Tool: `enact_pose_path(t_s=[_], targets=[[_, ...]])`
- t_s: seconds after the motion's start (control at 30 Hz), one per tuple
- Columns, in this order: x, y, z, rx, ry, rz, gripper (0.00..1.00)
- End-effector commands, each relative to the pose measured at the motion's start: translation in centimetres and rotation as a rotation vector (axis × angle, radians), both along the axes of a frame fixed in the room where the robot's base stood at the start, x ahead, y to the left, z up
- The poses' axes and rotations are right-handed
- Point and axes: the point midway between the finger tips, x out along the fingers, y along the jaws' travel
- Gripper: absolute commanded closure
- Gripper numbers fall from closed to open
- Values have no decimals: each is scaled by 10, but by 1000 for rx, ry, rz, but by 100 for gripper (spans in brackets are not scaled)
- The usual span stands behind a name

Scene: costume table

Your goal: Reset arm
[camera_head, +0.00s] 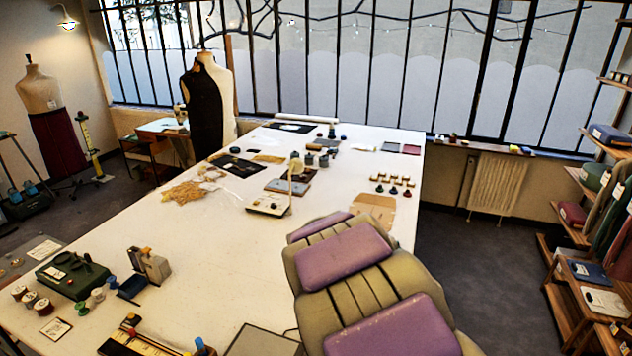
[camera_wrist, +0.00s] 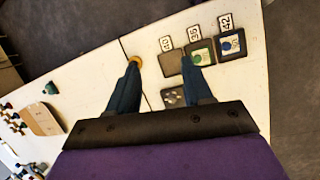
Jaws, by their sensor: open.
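My gripper (camera_wrist: 160,62) shows in the wrist view with its two dark blue fingers spread apart and nothing between them. It hangs over the white table (camera_wrist: 85,75), with table surface showing between the fingers. The right fingertip overlaps a dark tile with a green disc (camera_wrist: 202,54), but I cannot tell whether they touch. An orange round thing (camera_wrist: 135,59) shows at the left fingertip. In the head view my padded purple and olive arm rises at the lower right over the white table (camera_head: 190,240); my gripper cannot be made out there.
Number cards and dark tiles, one with a blue disc (camera_wrist: 232,43), lie near the fingers. A tan board (camera_wrist: 44,119) lies at left. On the table stand a small lamp (camera_head: 289,187), a green case (camera_head: 72,275) and several spools. Shelves (camera_head: 590,220) stand right; floor there is open.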

Motion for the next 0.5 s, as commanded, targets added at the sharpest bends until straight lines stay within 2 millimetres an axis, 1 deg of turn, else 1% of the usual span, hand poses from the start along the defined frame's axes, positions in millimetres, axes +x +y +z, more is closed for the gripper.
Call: enact_pose_path(t_s=[0.03, 0.17, 0.2, 0.27, 0.33, 0.47, 0.5], targets=[[-15, -10, -2, 14, -12, -71, 50], [-54, -30, 2, 51, -33, -254, 50], [-67, -36, 2, 62, -37, -309, 50], [-86, -41, 2, 81, -45, -386, 50], [-109, -47, -1, 102, -48, -476, 50], [-151, -53, -7, 141, -58, -635, 50], [-164, -54, -11, 152, -57, -681, 50]])
